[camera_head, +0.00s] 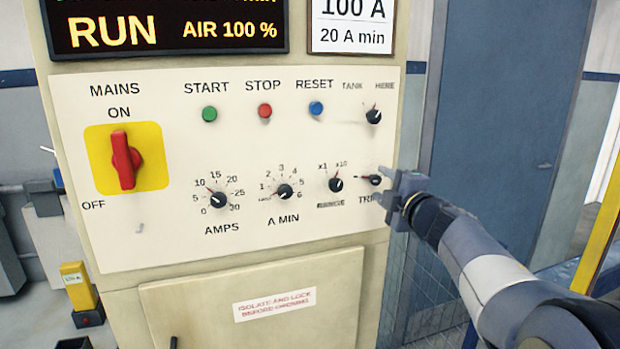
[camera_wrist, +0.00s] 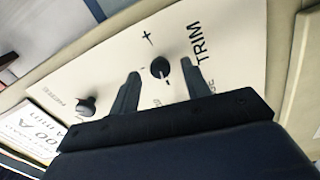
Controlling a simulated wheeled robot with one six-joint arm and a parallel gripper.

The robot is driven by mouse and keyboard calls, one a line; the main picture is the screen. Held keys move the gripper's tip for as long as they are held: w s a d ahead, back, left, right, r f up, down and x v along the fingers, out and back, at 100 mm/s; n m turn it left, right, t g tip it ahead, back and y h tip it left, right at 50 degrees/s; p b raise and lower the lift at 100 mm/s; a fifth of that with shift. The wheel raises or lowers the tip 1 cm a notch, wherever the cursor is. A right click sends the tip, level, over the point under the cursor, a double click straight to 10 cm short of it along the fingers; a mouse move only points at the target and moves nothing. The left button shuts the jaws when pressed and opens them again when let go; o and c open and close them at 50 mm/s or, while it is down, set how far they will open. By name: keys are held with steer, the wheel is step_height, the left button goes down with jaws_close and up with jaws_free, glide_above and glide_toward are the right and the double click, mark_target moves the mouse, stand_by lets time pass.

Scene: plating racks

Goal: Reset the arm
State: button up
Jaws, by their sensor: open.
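My gripper (camera_head: 388,190) is open at the lower right of the cream control panel (camera_head: 150,235), close to the small black TRIM knob (camera_head: 376,180). In the wrist view the two fingers of my gripper (camera_wrist: 159,80) stand apart, with the TRIM knob (camera_wrist: 160,67) seen between their tips. The knob's plus and minus marks show around it. I cannot tell whether a finger touches the knob. My arm (camera_head: 490,265) reaches in from the lower right. Part of the TRIM label is hidden behind my gripper in the head view.
The panel carries a red mains switch (camera_head: 124,160) on yellow, green START (camera_head: 209,114), red STOP (camera_head: 265,111) and blue RESET (camera_head: 316,108) buttons, and several dials. The display (camera_head: 165,28) reads RUN, AIR 100 %. A blue-grey door (camera_head: 500,120) stands at right.

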steer(key=shift+w+a, duration=0.25)
steer(key=shift+w, duration=0.4)
steer(key=shift+s, duration=0.15)
